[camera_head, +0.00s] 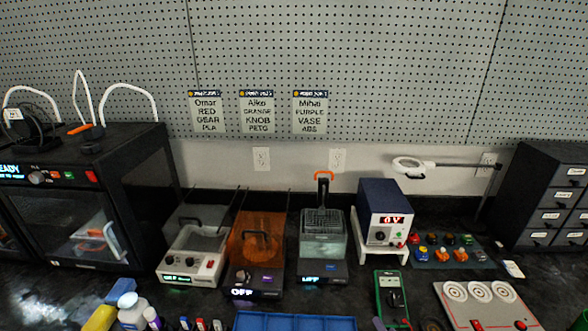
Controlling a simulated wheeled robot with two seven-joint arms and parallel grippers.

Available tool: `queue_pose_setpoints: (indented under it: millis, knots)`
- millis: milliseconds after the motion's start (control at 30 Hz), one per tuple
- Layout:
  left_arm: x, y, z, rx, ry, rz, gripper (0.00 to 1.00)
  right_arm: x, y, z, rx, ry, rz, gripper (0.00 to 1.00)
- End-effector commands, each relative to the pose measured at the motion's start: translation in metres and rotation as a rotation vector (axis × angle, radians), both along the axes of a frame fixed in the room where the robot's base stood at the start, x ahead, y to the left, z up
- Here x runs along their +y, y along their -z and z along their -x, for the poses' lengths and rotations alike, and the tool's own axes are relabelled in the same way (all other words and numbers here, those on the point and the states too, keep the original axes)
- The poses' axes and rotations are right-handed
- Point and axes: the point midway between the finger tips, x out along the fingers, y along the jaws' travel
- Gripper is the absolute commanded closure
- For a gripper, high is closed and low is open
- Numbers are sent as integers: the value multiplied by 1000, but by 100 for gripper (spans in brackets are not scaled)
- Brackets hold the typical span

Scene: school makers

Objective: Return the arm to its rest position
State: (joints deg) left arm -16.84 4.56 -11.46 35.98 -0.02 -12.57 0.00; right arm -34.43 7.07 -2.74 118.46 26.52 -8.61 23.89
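Neither of my arms nor their grippers shows in the head view. The workbench (130,300) is dark and runs along a grey pegboard wall. What my grippers hold, if anything, cannot be seen from here.
A black 3D printer (150,170) stands left. In the middle are a white-based machine (188,265), an orange-covered machine (256,250), a basket bath (322,240) and a blue power supply (386,212). A blue tray (295,322), green multimeter (391,300) and drawer cabinet (545,200) also show.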

Motion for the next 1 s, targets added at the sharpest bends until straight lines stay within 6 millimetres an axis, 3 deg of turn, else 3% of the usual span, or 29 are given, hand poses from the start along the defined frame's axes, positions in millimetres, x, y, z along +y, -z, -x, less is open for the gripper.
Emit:
queue_pose_setpoints:
  millis: [200, 367, 567, 800, 1000]
  knots:
    - [1, 0, 5, 8, 0, -1, 20, 25, 10, 13, 194, -186, 219, 32]
    - [1, 1, 9, 16, 0, -2, 20, 30, 16, 37, 372, -326, 414, 32]
    - [1, 1, 9, 16, 0, -2, 20, 17, 16, 78, 597, -464, 627, 32]
    - [1, 1, 9, 16, 0, -2, 20, -7, 2, 130, 846, -577, 799, 32]
    - [1, 4, 9, 16, 0, -2, 20, -5, 76, 121, 880, -597, 791, 32]
